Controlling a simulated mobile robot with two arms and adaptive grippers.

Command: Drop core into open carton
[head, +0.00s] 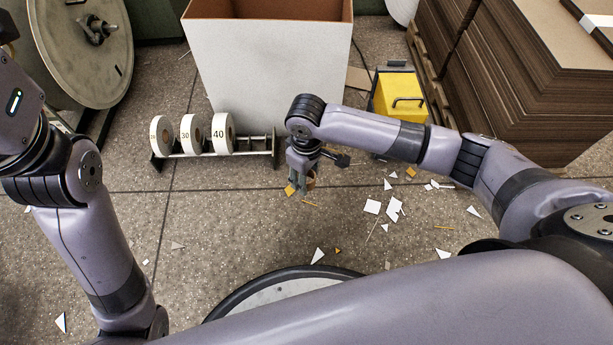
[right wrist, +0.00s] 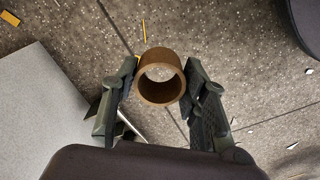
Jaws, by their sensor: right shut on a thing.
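The open carton (head: 268,72) is a large pale box with a brown inside, standing upright at the top middle of the head view. My right gripper (head: 303,182) points down in front of the carton's lower right side, outside it. In the right wrist view it is shut on the core (right wrist: 160,94), a short brown cardboard tube, with one finger on each side. The tube's open end faces the camera. In the head view the core is small and partly hidden by the fingers. My left arm is at the left edge; its gripper is out of view.
A rack with three white rolls (head: 191,134) stands before the carton. A yellow box (head: 398,98) and stacked brown board (head: 540,85) are at the right. A large round reel (head: 82,45) is at the upper left. Paper scraps (head: 372,207) litter the floor.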

